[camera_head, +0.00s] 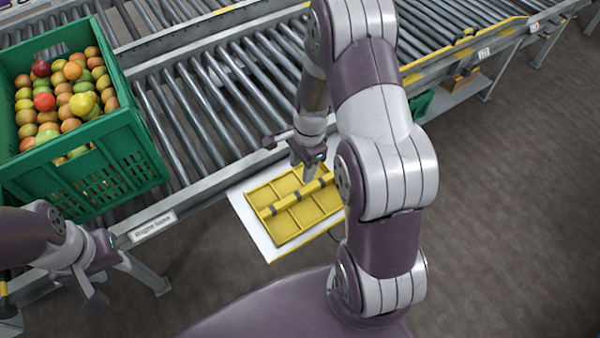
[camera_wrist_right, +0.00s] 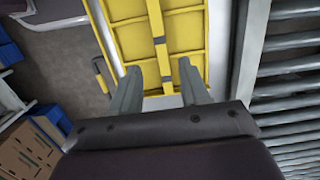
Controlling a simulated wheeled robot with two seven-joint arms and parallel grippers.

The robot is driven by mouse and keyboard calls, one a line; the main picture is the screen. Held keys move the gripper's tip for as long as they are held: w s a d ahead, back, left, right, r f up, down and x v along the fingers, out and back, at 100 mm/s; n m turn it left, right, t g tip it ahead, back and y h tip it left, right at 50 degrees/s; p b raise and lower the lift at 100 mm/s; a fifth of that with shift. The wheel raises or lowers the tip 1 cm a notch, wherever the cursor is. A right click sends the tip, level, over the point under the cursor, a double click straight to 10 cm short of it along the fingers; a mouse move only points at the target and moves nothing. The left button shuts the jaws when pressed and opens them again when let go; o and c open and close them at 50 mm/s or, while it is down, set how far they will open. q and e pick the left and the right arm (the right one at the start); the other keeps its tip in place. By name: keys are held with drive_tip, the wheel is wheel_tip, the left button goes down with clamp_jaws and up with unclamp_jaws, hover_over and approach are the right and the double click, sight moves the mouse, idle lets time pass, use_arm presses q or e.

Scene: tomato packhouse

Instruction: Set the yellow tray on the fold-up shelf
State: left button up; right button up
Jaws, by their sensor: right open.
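The yellow tray (camera_head: 291,225) is shallow and divided into compartments, with a dark-banded bar across its middle. It appears to lie flat on the white fold-up shelf (camera_head: 250,228) at the conveyor's near side. My right gripper (camera_head: 309,172) is over the tray's far part. In the right wrist view its two fingers (camera_wrist_right: 160,85) are apart with nothing between them gripped, one on either side of the line of the tray's bar (camera_wrist_right: 162,52); whether they touch the tray cannot be told. My left gripper (camera_head: 95,285) hangs at the lower left, away from the tray; its finger opening is unclear.
A green crate (camera_head: 135,150) full of tomatoes stands on the roller conveyor (camera_head: 215,100) at the left. My right arm hides part of the conveyor and the tray's right end. Cartons (camera_wrist_right: 28,150) and blue bins (camera_wrist_right: 10,62) show in the wrist view. The floor at the right is clear.

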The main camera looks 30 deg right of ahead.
drive_tip(key=s+a+r+n, duration=0.3)
drive_tip(key=r+n, duration=0.3)
drive_tip(key=n, duration=0.2)
drive_tip(key=s+a+r+n+t+h, duration=0.1)
drive_tip(key=s+a+r+n, duration=0.2)
drive_tip(key=n, duration=0.6)
drive_tip(key=s+r, duration=0.2)
drive_tip(key=s, duration=0.1)
drive_tip(key=shift+a+r+t, duration=0.3)
drive_tip(key=shift+a+r, duration=0.1)
